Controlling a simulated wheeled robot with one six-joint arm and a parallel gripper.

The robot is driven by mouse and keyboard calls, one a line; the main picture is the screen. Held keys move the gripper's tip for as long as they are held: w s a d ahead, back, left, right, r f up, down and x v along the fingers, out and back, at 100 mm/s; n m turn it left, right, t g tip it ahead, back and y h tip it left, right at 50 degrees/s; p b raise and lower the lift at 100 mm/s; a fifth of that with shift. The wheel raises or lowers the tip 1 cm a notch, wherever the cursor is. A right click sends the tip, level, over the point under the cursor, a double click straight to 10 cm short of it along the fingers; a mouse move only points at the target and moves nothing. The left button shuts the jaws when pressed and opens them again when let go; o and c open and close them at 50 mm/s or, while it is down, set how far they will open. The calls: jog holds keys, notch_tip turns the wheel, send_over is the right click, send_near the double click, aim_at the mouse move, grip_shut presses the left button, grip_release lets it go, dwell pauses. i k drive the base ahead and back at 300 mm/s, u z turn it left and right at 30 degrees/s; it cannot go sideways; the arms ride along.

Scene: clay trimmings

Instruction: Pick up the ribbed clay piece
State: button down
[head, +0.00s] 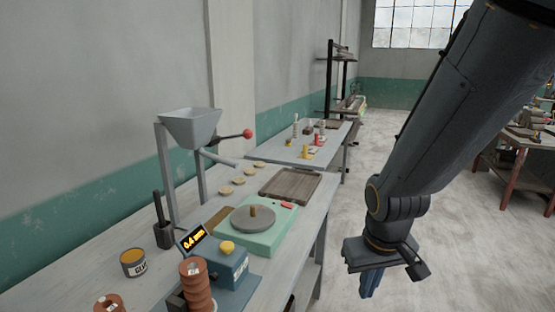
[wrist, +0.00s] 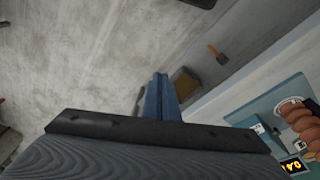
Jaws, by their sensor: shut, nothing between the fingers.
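A reddish-brown ribbed clay piece (head: 197,285) stands upright at the blue gauge device, near the bottom of the head view. It also shows at the right edge of the wrist view (wrist: 302,122), partly cut off, with a pale ring-like part beside it. A second reddish-brown piece (head: 108,303) is cut off at the bottom edge of the head view. My gripper (head: 369,292) hangs over the floor, to the right of the bench and apart from both pieces. Its blue fingers (wrist: 159,80) are together, with nothing between them.
The blue gauge (head: 227,272) has a lit display. A glue tin (head: 133,262), a green wheel unit (head: 280,238), a wooden board (head: 310,184) and a hopper stand (head: 190,128) occupy the bench. A brush (wrist: 217,54) lies below. Open floor is right of the bench.

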aim_at(193, 272)
jog(key=u, duration=1.4)
jog(key=k, duration=0.6)
jog(key=z, duration=0.4)
jog(key=i, duration=1)
jog(key=u, duration=0.1)
